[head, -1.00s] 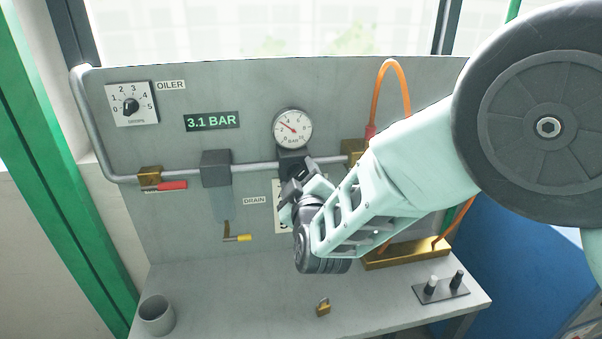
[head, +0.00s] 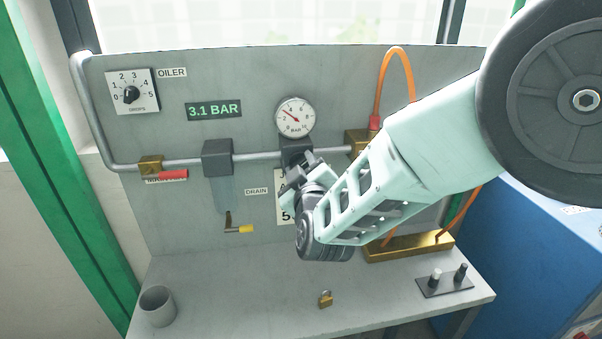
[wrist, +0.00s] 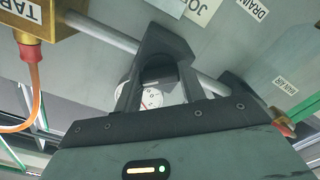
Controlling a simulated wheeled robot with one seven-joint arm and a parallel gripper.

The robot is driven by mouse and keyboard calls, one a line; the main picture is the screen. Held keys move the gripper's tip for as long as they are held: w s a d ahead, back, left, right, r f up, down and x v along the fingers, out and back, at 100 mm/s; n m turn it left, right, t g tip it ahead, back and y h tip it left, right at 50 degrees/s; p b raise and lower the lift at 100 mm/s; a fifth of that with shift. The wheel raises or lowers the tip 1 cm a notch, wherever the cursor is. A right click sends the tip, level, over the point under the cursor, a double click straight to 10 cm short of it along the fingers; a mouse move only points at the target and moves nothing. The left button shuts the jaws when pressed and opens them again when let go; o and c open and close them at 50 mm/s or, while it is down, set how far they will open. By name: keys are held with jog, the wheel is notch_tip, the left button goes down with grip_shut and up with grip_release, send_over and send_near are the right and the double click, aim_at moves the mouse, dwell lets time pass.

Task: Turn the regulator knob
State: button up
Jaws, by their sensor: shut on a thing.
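The dark regulator (head: 296,148) sits on the pipe below the round pressure gauge (head: 295,117). My gripper (head: 297,172) is at the underside of the regulator, shut on its knob. The knob is hidden by the gripper in the head view. In the wrist view, my gripper's dark fingers (wrist: 158,84) stand on either side of the regulator's dark part (wrist: 160,48), with part of the white gauge dial (wrist: 152,97) visible between them. The green display (head: 213,111) reads 3.1 BAR.
An oiler dial (head: 131,92) and a red-handled valve (head: 172,174) are at the left. A yellow-tipped drain lever (head: 240,229) hangs below the filter. An orange hose (head: 395,55) loops at the right.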

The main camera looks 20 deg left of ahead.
jog(key=shift+f+m+b, duration=0.1)
jog(key=shift+m+b, duration=10.7)
jog(key=shift+b, duration=1.35)
jog(key=o, duration=1)
jog(key=shift+s+d, duration=0.1)
jog(key=b+v, duration=0.1)
jog(key=v, duration=1.6)
jog(key=shift+d, duration=0.15)
